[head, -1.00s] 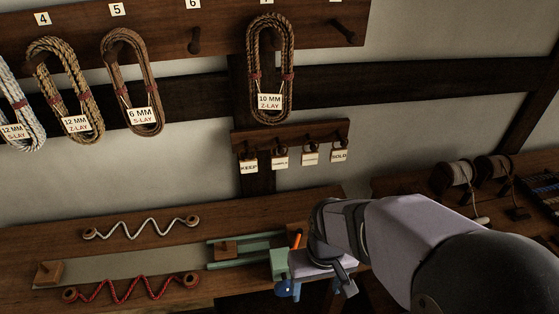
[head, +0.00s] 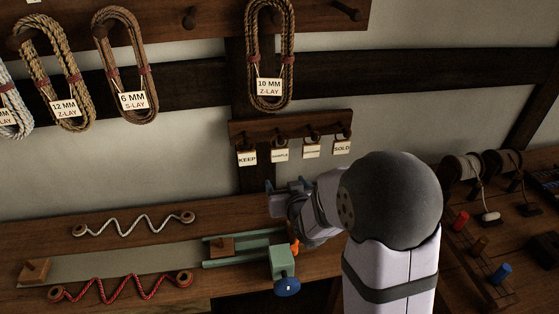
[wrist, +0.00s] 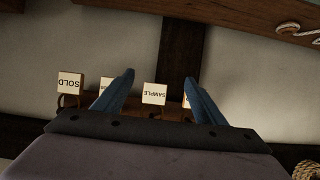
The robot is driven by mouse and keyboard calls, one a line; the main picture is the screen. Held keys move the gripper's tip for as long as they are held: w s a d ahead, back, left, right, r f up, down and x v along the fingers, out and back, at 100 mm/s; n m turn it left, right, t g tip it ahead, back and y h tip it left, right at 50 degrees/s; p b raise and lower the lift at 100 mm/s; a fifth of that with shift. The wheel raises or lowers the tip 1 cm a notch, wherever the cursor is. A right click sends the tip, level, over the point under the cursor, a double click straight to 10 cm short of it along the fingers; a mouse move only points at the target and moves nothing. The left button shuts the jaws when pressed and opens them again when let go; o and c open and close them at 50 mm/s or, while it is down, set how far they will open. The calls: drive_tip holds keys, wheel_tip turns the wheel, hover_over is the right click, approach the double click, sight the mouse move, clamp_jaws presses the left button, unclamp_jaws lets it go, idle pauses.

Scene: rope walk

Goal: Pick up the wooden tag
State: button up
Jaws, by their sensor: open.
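Several small wooden tags with pale lettered faces hang from hooks on a dark wall rail (head: 262,131). In the head view they are the KEEP tag (head: 247,159), the SAMPLE tag (head: 280,156), one with blurred lettering (head: 311,151) and the SOLD tag (head: 342,148). My gripper (head: 284,190) is open and empty, below the tags. In the wrist view the tags appear upside down. There the SAMPLE tag (wrist: 154,94) shows between my open fingers (wrist: 159,76), and the SOLD tag (wrist: 71,83) is left of them. The fingers partly cover the other two tags.
Rope coils, such as the 10 mm one (head: 269,55), hang above the rail. The bench (head: 140,255) below holds a white zigzag cord (head: 135,225), a red one (head: 122,288) and a green vise-like fixture (head: 281,262). Spools (head: 462,167) stand at right.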

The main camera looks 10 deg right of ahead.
sight(280, 150)
drive_tip(key=shift+w+r+t+b, duration=0.15)
drive_tip(key=shift+w+r+t, duration=0.65)
drive_tip(key=shift+w, duration=0.2)
drive_tip(key=shift+w+r+t+b, duration=0.15)
drive_tip(key=shift+w+r+t, duration=0.5)
drive_tip(key=shift+w+t, duration=0.3)
drive_tip(key=shift+w+r+t+b, duration=0.15)
drive_tip(key=shift+w+r+t, duration=0.6)
drive_tip(key=shift+w, duration=0.35)
drive_tip(key=shift+w+r, duration=0.1)
drive_tip(key=w+p, duration=0.2)
drive_tip(key=w, duration=0.1)
drive_tip(key=shift+w+d, duration=0.15)
drive_tip(key=shift+w, duration=0.05)
drive_tip(key=shift+w+f, duration=0.25)
drive_tip(key=shift+w, duration=0.55)
drive_tip(key=shift+c, duration=0.4)
